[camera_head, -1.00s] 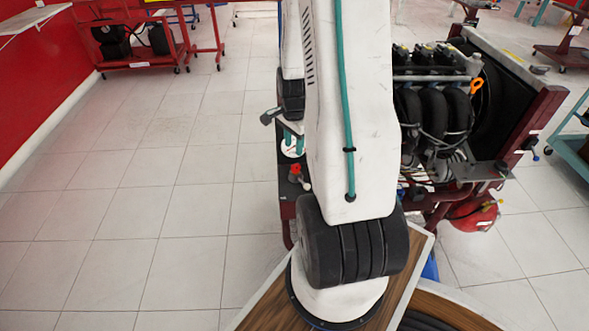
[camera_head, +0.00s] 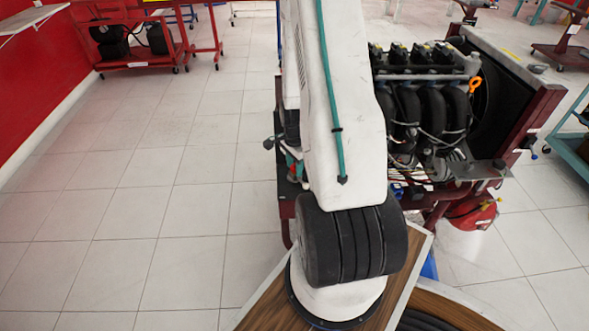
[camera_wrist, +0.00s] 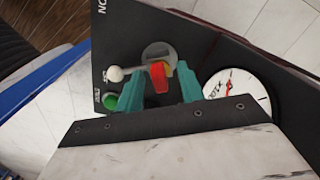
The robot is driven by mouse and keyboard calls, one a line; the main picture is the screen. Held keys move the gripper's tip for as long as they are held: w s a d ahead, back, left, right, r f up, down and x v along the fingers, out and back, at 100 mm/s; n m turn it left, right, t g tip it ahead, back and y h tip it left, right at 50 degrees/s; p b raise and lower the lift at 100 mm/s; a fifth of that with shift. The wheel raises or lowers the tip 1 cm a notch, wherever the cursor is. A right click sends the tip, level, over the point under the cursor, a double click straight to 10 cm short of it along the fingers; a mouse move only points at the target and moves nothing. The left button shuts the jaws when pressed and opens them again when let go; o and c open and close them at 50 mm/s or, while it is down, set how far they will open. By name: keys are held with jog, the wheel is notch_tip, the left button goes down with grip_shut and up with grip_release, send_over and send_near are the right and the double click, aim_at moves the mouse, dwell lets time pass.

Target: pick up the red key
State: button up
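The red key (camera_wrist: 158,77) sits in a round grey switch on a dark control panel in the wrist view. My gripper (camera_wrist: 158,80) has its two teal fingers on either side of the key, and they look open around it. I cannot tell whether either fingertip touches the key. In the head view my gripper (camera_head: 291,158) is partly hidden behind my arm, low over the engine stand's panel, and the key cannot be made out there.
A white knob (camera_wrist: 115,74) and a green button (camera_wrist: 110,102) are left of the key. A round white gauge (camera_wrist: 238,90) is on the right. The engine (camera_head: 430,110) stands right of my arm. Open tiled floor (camera_head: 150,180) lies to the left.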

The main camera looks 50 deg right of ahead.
grip_shut()
jog(key=shift+r, duration=0.1)
